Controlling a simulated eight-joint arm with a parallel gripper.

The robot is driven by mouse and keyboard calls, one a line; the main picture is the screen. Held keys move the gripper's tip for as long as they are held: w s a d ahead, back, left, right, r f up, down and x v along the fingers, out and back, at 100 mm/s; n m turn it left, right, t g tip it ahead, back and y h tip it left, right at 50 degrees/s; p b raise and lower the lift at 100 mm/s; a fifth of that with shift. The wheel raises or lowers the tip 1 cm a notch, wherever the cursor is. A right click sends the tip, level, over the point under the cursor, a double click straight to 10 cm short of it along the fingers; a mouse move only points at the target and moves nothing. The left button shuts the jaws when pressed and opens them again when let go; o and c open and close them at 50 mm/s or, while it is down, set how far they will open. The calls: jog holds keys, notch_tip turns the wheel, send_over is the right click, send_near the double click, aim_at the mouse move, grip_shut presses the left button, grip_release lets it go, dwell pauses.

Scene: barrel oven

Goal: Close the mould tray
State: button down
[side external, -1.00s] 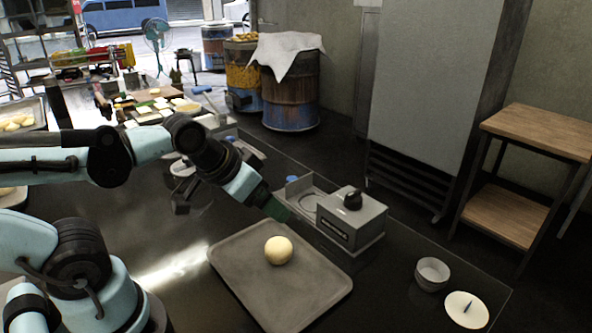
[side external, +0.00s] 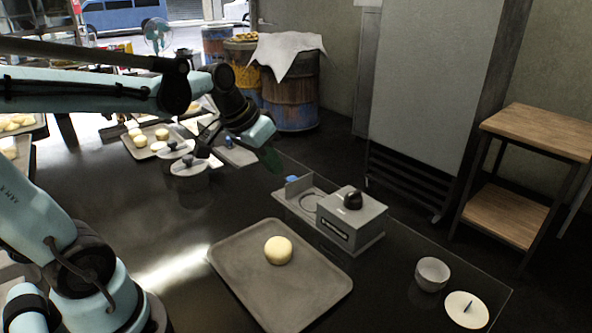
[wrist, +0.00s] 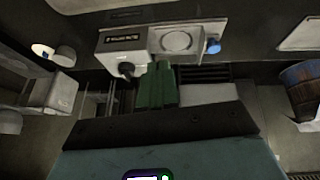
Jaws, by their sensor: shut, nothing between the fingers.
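The mould tray (side external: 293,201) is a flat grey slide with a round recess. It sticks out to the left of a grey box (side external: 350,222) with a black knob on top. An upright end plate with a blue knob (side external: 291,179) stands at the tray's outer end. In the wrist view the tray (wrist: 178,40) lies between the labelled box (wrist: 125,46) and the blue knob (wrist: 213,46). My gripper (side external: 271,160), with green fingers, is shut and empty. It hovers above and behind the end plate, apart from it. The fingers (wrist: 157,84) also show in the wrist view.
A flat baking tray (side external: 230,262) with a dough ball (side external: 278,250) lies in front of the box. A bowl (side external: 432,274) and a white dish (side external: 466,309) stand at the right. Round lidded moulds (side external: 188,172) stand left of my gripper. The table's far edge runs behind the box.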

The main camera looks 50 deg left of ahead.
jog(key=w+a+f+h, duration=0.1)
jog(key=w+a+f, duration=0.15)
jog(key=a, duration=0.55)
jog(key=w+a+f+h, duration=0.2)
jog(key=w+a, duration=0.1)
jog(key=a, duration=0.4)
jog(key=w+a+f+h, duration=0.1)
jog(key=w+a+f, duration=0.1)
jog(key=a, duration=0.6)
jog(key=x, duration=0.9)
jog(key=shift+w+d+r, duration=0.2)
jog(key=d, duration=0.3)
jog(key=shift+w+d+f, duration=0.1)
jog(key=shift+w, duration=0.25)
jog(key=shift+w+d, duration=0.1)
jog(key=shift+d, duration=0.35)
send_over(309, 205)
jog(key=shift+d, duration=0.1)
